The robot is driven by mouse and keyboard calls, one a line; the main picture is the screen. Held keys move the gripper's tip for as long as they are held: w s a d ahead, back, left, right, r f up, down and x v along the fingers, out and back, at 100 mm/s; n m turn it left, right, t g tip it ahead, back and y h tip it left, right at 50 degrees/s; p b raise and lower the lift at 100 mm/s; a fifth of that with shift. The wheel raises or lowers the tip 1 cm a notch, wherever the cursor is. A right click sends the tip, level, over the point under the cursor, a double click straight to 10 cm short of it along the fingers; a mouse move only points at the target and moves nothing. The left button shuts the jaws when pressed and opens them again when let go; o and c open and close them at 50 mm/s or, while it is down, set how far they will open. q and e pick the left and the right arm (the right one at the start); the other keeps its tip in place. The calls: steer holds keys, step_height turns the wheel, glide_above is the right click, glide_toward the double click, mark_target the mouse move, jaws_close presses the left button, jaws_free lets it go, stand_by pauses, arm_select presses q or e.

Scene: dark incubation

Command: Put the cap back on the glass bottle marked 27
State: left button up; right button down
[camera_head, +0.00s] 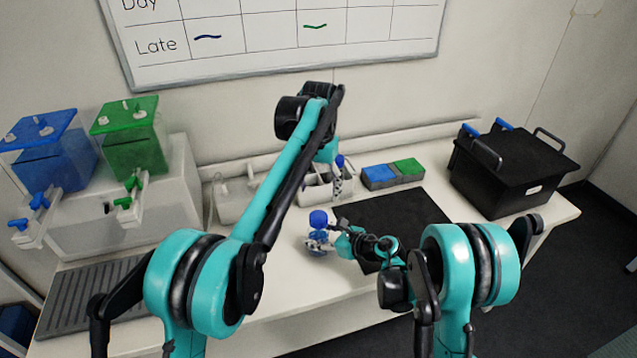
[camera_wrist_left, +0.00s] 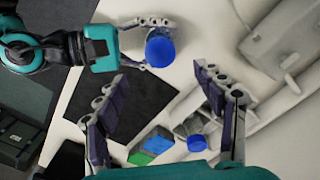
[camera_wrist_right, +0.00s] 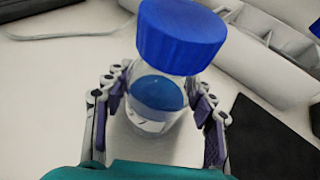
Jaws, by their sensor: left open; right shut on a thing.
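A clear glass bottle (camera_wrist_right: 155,105) with blue liquid stands upright on the white table, between the fingers of my right gripper (camera_wrist_right: 160,85). That gripper is shut on it. A blue cap (camera_wrist_right: 180,35) sits over the bottle's mouth; it also shows in the head view (camera_head: 318,218) and the left wrist view (camera_wrist_left: 160,49). I cannot tell whether the cap is fully seated. The bottle's label is only partly visible and its number cannot be read. My left gripper (camera_wrist_left: 160,76) is open and empty, above and apart from the capped bottle.
A black lidded bin (camera_head: 515,165) is at far right. Blue and green containers (camera_head: 130,145) stand left.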

steer(key=shift+c, duration=2.3)
jaws_free()
arm_select(q)
step_height(320, 180, up, 2)
steer(key=shift+r, duration=0.1)
arm_select(e)
steer(key=v, duration=1.2)
steer(key=shift+r, duration=0.1)
